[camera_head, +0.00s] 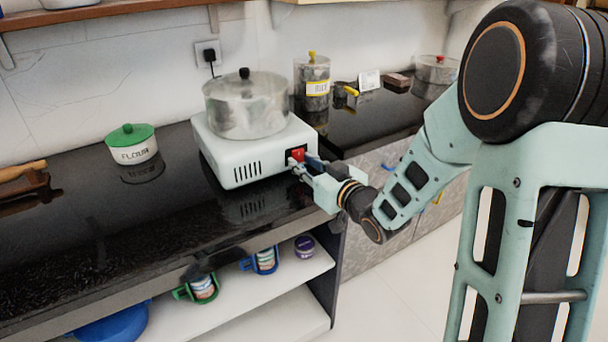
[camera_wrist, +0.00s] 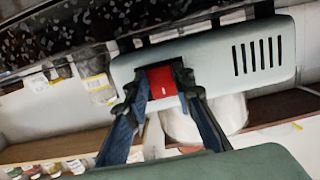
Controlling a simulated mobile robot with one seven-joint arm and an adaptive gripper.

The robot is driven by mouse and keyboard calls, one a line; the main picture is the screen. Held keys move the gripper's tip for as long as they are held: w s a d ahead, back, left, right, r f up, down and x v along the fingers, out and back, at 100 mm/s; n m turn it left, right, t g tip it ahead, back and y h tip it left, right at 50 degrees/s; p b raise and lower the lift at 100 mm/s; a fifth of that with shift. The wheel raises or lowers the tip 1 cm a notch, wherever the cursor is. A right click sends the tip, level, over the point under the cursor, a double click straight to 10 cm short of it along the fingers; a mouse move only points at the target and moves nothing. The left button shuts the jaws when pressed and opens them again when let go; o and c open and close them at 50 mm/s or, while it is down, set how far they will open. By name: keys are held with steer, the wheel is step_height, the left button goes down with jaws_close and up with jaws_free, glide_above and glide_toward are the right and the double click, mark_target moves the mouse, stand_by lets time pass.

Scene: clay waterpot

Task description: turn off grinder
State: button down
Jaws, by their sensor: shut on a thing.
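The grinder (camera_head: 245,160) is a white box with side vent slots and a clear, black-knobbed bowl (camera_head: 245,105) on top. It stands on the black counter. Its red switch (camera_head: 297,154) is on the front face near the right corner. My gripper (camera_head: 302,168) reaches the switch from the right. In the wrist view, the grinder's white face (camera_wrist: 220,55) fills the upper part, and the red switch (camera_wrist: 161,81) lies between the two fingertips of my gripper (camera_wrist: 158,92). The fingers are closed in around the switch. The switch's on or off position cannot be told.
A white pot with a green lid (camera_head: 132,143) stands left of the grinder. A yellow-knobbed canister (camera_head: 312,85) stands behind right. A power socket (camera_head: 208,53) is on the wall. Green (camera_head: 203,288) and blue (camera_head: 265,260) mugs sit on the shelf below.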

steer(key=shift+f+t+b, duration=0.3)
steer(key=shift+b, duration=0.6)
steer(key=shift+r+y+b, duration=0.2)
steer(key=shift+y+b, duration=0.2)
steer(key=shift+b, duration=0.05)
steer(key=c, duration=1.6)
jaws_free()
steer(key=v, duration=0.7)
steer(key=shift+s+d+f, duration=0.1)
steer(key=shift+s, duration=0.1)
